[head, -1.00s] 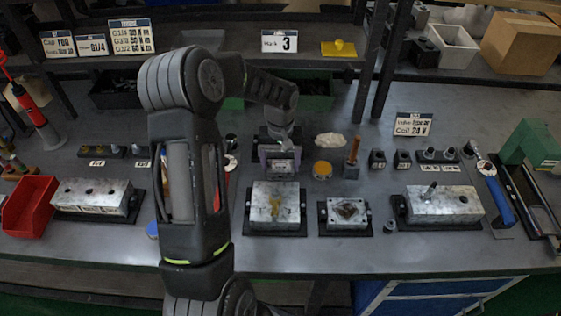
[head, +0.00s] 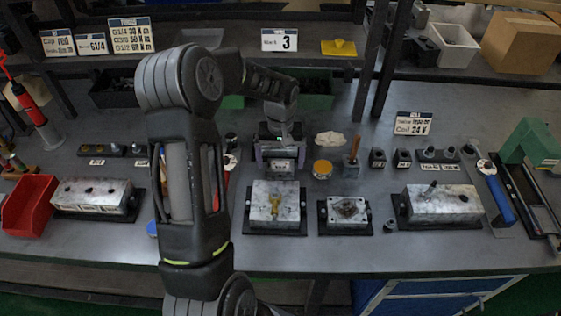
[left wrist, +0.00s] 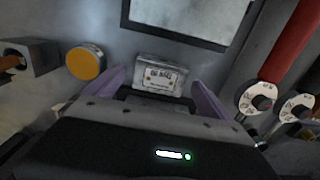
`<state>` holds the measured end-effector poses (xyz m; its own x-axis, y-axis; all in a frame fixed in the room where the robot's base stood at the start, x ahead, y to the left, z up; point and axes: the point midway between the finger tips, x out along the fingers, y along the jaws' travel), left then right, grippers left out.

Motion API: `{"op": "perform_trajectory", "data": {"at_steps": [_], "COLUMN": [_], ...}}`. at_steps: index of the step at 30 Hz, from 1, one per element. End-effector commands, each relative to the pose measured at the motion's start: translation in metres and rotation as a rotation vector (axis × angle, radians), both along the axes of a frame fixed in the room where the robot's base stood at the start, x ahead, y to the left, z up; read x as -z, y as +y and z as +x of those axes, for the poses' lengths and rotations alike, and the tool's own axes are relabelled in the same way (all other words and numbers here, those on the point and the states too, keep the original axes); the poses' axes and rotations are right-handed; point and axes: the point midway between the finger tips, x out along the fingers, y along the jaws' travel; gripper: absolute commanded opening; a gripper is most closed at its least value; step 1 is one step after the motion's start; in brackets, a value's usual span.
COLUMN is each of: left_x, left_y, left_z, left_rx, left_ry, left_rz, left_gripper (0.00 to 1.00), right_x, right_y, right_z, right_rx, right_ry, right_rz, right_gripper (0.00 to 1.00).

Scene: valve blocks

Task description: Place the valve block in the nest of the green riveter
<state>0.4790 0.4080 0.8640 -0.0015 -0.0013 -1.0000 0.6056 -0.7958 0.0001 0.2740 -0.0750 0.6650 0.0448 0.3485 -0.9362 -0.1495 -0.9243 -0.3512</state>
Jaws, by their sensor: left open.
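My left gripper (head: 278,160) is over the back middle of the bench, its purple fingers apart. In the left wrist view the open fingers (left wrist: 157,88) stand on either side of a small grey block with a white label (left wrist: 160,77); I cannot tell whether they touch it. The block also shows in the head view (head: 283,166). I cannot tell if it is the valve block. A green machine (head: 533,146), likely the riveter, stands at the far right; its nest cannot be made out. My right gripper is out of view.
Silver blocks on black plates stand at the left (head: 92,194), in front of my left gripper (head: 275,203), right of that (head: 347,211) and farther right (head: 440,203). An orange-topped round pot (head: 322,169) is close right of the gripper. A red bin (head: 29,205) sits at left.

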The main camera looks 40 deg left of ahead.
Motion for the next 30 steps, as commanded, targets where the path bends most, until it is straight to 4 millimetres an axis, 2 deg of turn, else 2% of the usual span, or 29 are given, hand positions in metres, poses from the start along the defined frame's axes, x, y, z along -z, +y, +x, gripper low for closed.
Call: {"op": "perform_trajectory", "data": {"at_steps": [12, 16, 21, 30], "left_x": [-0.081, -0.1, -0.11, -0.11], "left_y": [0.0, 0.001, 0.0, 0.0], "left_z": [0.001, 0.001, 0.0, 0.0], "left_rx": [0.001, 0.001, 0.001, 0.001], "left_ry": [-0.006, -0.004, -0.001, -0.001], "left_rz": [0.002, 0.002, 0.001, 0.001], "left_gripper": [0.94, 0.94, 0.94, 0.94], "right_x": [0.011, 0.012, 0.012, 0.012], "right_y": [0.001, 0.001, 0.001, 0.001], "right_z": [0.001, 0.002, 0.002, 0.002], "right_rx": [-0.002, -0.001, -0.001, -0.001], "right_ry": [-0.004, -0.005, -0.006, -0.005], "right_rz": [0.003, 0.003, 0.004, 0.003], "right_gripper": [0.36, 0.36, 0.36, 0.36]}}
